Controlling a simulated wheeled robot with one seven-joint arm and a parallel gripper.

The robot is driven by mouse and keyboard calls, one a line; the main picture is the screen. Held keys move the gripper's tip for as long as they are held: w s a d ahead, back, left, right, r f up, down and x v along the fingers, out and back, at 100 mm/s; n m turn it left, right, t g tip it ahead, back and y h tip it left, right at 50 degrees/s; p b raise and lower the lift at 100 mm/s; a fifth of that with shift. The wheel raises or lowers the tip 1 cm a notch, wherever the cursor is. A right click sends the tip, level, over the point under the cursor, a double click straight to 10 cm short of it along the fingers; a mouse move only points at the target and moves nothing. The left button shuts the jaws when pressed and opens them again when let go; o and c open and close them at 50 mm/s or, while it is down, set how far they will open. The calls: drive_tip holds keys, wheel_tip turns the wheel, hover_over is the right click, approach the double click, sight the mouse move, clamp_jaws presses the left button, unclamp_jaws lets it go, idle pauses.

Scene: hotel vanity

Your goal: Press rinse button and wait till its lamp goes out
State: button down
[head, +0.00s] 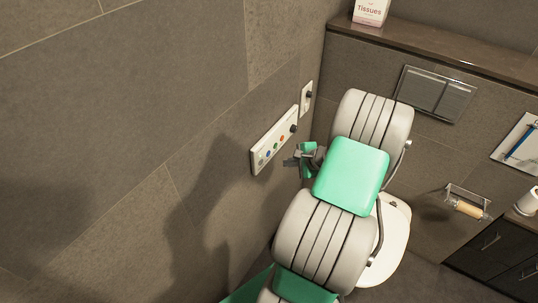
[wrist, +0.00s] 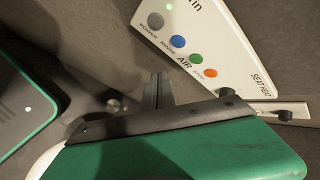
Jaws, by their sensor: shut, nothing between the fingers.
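The white control panel (head: 262,160) is on the left wall, and its labelled face shows in the wrist view (wrist: 225,45). The blue rinse button (wrist: 178,41) sits between the grey power button (wrist: 156,20) and the green air button (wrist: 195,59). The orange stop button (wrist: 210,73) follows. A small bright spot (wrist: 167,5) shows at the cropped top edge of the panel; I cannot tell if it is the rinse lamp. My gripper (head: 289,162) is shut and empty. Its fingertips (wrist: 158,78) are near the panel's lower edge, apart from the buttons.
A dark seat heat knob (wrist: 227,92) stands out at the panel's end. A smaller white plate with a knob (head: 307,98) is beyond it. The toilet (head: 397,225) is partly behind my arm. A paper holder (head: 467,206) and a flush plate (head: 436,94) are on the back wall.

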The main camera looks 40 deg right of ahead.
drive_tip(key=shift+w+a, duration=0.25)
drive_tip(key=shift+w, duration=0.45)
drive_tip(key=shift+w+a, duration=0.25)
drive_tip(key=shift+w, duration=0.4)
drive_tip(key=shift+w+a, duration=0.25)
drive_tip(key=shift+w, duration=0.45)
idle(0.4)
drive_tip(key=shift+w+a, duration=0.1)
drive_tip(key=shift+w, duration=0.25)
drive_tip(key=shift+w+a, duration=0.15)
drive_tip(key=shift+w, duration=0.2)
idle(0.4)
idle(0.4)
drive_tip(key=shift+s+d, duration=0.25)
drive_tip(key=shift+s, duration=0.5)
drive_tip(key=s, duration=0.1)
drive_tip(key=s+d, duration=0.1)
drive_tip(key=s, duration=0.1)
drive_tip(key=s+p, duration=0.1)
drive_tip(key=shift+s+d, duration=0.35)
